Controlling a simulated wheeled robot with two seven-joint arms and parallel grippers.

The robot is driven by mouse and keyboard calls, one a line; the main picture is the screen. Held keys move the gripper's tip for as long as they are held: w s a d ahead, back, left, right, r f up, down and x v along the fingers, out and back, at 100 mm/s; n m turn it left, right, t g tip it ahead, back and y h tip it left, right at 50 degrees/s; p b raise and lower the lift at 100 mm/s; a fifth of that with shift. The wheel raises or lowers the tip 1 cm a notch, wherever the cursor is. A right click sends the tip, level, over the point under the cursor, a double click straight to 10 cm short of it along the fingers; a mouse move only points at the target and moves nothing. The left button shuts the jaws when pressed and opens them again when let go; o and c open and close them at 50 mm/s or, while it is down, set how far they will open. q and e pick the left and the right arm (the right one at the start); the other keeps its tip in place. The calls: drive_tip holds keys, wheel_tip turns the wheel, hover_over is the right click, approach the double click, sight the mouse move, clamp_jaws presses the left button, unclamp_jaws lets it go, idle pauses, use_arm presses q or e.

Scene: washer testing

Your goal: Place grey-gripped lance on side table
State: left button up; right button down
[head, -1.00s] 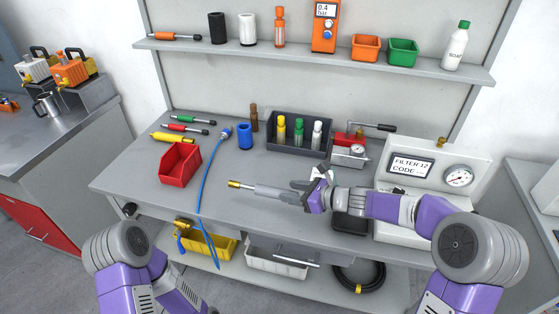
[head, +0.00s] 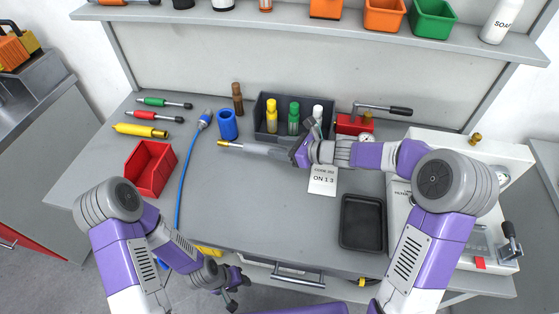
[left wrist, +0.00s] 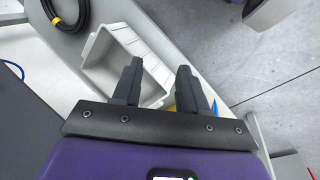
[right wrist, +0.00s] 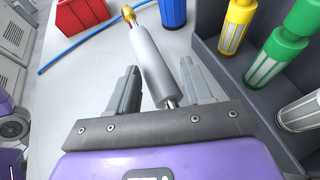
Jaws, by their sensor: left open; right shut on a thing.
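The grey-gripped lance (head: 262,151) has a grey sleeve and a brass tip pointing left. My right gripper (head: 302,150) is shut on it, at the rear part of the bench in front of the dark bin. In the right wrist view the lance (right wrist: 152,58) runs out between the fingers, brass tip away from me.
Green (head: 160,102) and red (head: 155,116) gripped lances lie at the bench's left, near a yellow tool (head: 138,130) and red bin (head: 150,168). A dark bin (head: 262,134) holds bottles. A black tray (head: 362,222) lies right. The bench middle is clear.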

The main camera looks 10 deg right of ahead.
wheel_tip(320, 180, down, 6)
drive_tip(key=shift+w+r+b, duration=0.1)
drive_tip(key=shift+r+b, duration=0.15)
drive_tip(key=shift+b, duration=0.85)
drive_tip(key=shift+c, duration=2.3)
unclamp_jaws()
drive_tip(key=p+v, duration=0.3)
drive_tip(key=v, duration=0.8)
drive_tip(key=shift+s+d+r, duration=0.15)
drive_tip(key=shift+s+d, duration=0.2)
drive_tip(key=shift+s, duration=0.1)
